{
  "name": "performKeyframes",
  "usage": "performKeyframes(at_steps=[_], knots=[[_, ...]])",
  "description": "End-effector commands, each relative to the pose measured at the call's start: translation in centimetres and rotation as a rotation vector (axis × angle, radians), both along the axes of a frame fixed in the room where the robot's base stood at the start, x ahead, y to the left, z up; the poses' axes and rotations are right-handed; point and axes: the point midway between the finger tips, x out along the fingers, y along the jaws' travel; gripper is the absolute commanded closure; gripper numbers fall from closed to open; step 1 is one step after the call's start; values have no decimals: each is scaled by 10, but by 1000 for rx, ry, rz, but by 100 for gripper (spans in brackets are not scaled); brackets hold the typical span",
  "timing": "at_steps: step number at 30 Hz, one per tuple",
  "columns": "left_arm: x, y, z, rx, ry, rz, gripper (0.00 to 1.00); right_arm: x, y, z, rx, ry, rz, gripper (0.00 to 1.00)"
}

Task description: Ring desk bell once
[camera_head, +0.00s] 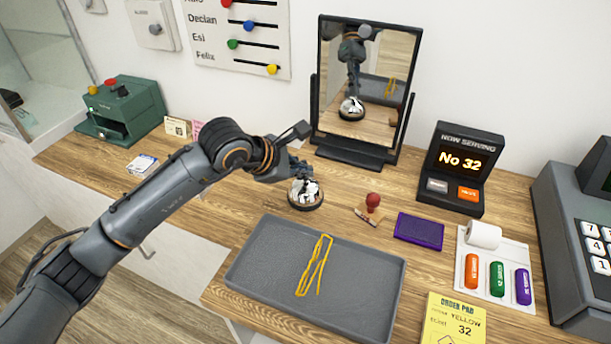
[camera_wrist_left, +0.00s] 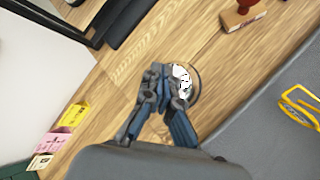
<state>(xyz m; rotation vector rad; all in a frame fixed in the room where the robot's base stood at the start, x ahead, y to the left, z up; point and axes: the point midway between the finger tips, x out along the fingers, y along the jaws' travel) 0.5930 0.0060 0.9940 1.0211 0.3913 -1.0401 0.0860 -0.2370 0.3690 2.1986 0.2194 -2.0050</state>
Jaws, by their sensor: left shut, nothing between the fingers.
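The desk bell (camera_head: 307,194), a shiny silver dome on a dark round base, stands on the wooden counter behind the grey tray. My left gripper (camera_head: 305,175) is shut and empty, with its fingertips right over the top of the bell. In the left wrist view the bell (camera_wrist_left: 185,83) is partly hidden behind the fingers of my left gripper (camera_wrist_left: 165,72). I cannot tell whether the fingertips touch the bell. My right gripper is not in view.
A grey tray (camera_head: 255,262) with a yellow band lies in front of the bell. A red-handled stamp (camera_head: 372,204) and a purple ink pad (camera_head: 419,231) are to the right. A mirror (camera_head: 338,85) stands behind, and a green box (camera_head: 135,105) is far left.

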Motion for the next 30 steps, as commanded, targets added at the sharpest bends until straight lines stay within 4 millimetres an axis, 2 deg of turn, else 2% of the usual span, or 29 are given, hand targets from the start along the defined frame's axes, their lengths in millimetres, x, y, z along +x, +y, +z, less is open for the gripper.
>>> performKeyframes(at_steps=[13, 24, 30], knots=[[0, 0, 16, 1, 1, 0, 100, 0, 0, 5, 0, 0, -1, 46], [0, 0, 18, 0, 0, 0, 100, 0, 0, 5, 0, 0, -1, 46], [0, 0, 33, 0, -2, 0, 100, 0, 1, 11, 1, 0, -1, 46]])
